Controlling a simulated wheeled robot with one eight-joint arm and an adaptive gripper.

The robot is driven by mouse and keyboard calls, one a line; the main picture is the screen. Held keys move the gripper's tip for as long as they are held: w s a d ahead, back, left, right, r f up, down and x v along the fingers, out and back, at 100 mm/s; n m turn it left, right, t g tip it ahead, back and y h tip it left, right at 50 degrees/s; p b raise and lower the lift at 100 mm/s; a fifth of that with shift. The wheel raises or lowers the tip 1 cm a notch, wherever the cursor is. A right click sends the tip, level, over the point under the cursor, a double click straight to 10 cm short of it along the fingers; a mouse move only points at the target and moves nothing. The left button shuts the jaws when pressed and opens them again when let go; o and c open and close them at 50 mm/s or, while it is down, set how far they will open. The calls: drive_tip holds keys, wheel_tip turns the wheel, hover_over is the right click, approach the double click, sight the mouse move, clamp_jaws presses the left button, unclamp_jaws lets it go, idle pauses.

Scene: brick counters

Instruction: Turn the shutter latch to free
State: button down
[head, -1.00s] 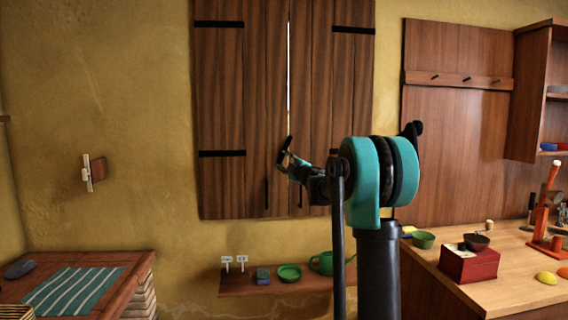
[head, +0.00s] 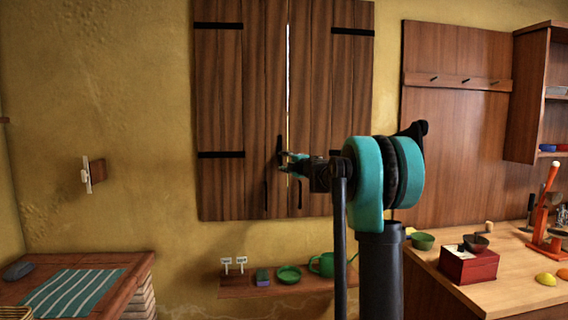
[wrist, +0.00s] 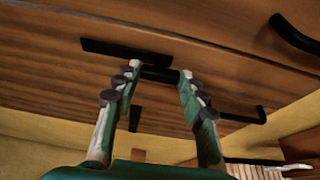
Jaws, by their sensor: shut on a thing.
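The wooden shutters (head: 240,100) hang on the yellow wall with a thin bright gap between them. The black shutter latch (head: 280,145) stands nearly upright on the left shutter, beside the gap. In the wrist view the latch (wrist: 110,48) shows as a flat black bar with a dark piece reaching between my fingertips. My gripper (head: 287,160) is at the latch; in the wrist view its teal and pale fingers (wrist: 158,74) are shut on the latch. The fingers hide part of the hold.
Black pulls hang low on the shutters; the wrist view shows a curved black handle (wrist: 295,34) and an L-shaped one (wrist: 243,116). A low shelf (head: 250,286) with small green items is below. A wooden counter (head: 515,255) with a red box (head: 468,265) is at right.

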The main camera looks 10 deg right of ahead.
drive_tip(key=c, duration=0.9)
unclamp_jaws()
drive_tip(key=v, duration=1.2)
drive_tip(key=shift+a, duration=0.1)
